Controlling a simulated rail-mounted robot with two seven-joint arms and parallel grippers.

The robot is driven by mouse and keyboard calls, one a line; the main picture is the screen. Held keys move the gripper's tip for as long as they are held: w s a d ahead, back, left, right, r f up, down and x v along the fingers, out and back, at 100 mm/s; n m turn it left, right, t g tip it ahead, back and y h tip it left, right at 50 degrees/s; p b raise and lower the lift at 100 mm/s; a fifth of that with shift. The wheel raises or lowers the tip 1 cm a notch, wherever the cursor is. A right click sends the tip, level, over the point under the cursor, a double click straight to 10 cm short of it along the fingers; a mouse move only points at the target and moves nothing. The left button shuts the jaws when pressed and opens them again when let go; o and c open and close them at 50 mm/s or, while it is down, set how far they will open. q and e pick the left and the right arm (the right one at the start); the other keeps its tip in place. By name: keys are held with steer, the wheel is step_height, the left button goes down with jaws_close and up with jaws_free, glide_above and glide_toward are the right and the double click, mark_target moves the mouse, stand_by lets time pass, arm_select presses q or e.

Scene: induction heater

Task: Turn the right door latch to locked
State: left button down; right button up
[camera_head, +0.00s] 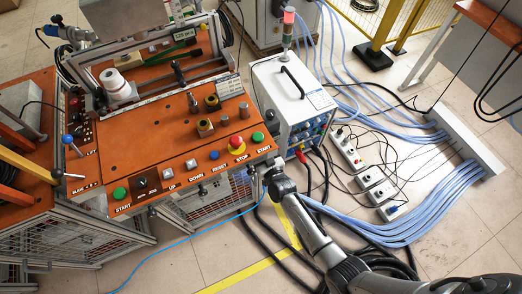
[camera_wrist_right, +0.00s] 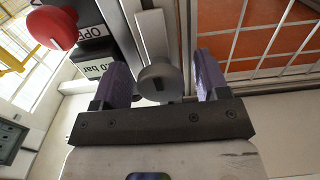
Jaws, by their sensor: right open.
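The right door latch shows in the right wrist view as a round grey knob (camera_wrist_right: 160,80) with a dark slot, on a grey metal frame. My right gripper (camera_wrist_right: 162,68) is open, with one purple finger on each side of the knob. Whether either finger touches the knob is not clear. In the head view, my right gripper (camera_head: 274,172) is at the front right corner of the orange-topped machine (camera_head: 160,140) and hides the latch there.
A red knob (camera_wrist_right: 52,27) is left of the latch in the wrist view, above a partly hidden label. Mesh door panels (camera_head: 205,207) are under the machine's button panel. A white control box (camera_head: 290,95) stands close to the right. Black and blue hoses (camera_head: 395,222) lie on the floor.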

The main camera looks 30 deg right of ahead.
steer(key=shift+c, duration=0.4)
steer(key=c, duration=0.8)
